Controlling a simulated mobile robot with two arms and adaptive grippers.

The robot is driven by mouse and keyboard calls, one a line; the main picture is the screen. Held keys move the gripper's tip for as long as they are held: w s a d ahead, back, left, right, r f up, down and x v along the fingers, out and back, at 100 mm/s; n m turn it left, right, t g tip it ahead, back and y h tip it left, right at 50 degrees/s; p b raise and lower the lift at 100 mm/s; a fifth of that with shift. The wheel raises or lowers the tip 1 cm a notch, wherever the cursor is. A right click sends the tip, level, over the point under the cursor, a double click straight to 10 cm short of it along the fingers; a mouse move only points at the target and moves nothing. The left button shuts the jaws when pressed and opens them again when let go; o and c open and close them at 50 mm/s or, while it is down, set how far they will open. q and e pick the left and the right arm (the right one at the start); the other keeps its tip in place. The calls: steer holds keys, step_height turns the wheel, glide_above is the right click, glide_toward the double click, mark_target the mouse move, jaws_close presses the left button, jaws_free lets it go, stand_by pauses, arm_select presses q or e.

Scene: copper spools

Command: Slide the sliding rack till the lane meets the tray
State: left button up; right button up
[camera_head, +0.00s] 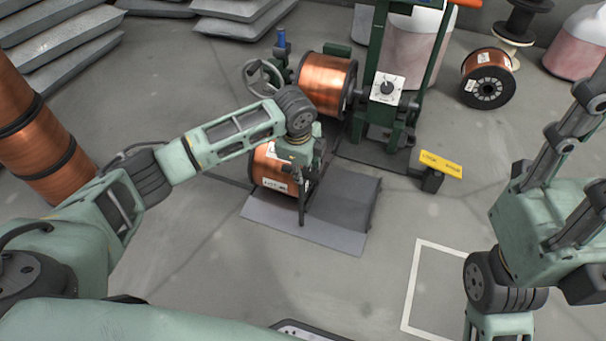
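A green-framed rack (374,45) stands at the back centre, with a copper spool (326,84) lying on its side at its left. In front, a second copper spool (268,171) rests on a low grey metal tray (310,228) with a darker sloped plate on its right. My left gripper (304,195) reaches down over the tray, at the right side of this spool. Its dark fingers look narrow from here, and I cannot tell whether they are open or touch the spool. I cannot make out a lane clearly. My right arm is at the right edge, with its gripper out of view.
A yellow sign (441,164) stands right of the rack. A handwheel (263,77) is at its left. Stacked copper spools (38,130) are at the left, grey sacks (62,42) behind. Another spool (488,78) lies back right. The white-outlined floor square (435,290) looks empty.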

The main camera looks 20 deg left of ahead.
arm_select(q)
steer(key=shift+w+f+b, duration=0.15)
steer(key=shift+f+b, duration=0.15)
steer(key=shift+f, duration=0.55)
jaws_close()
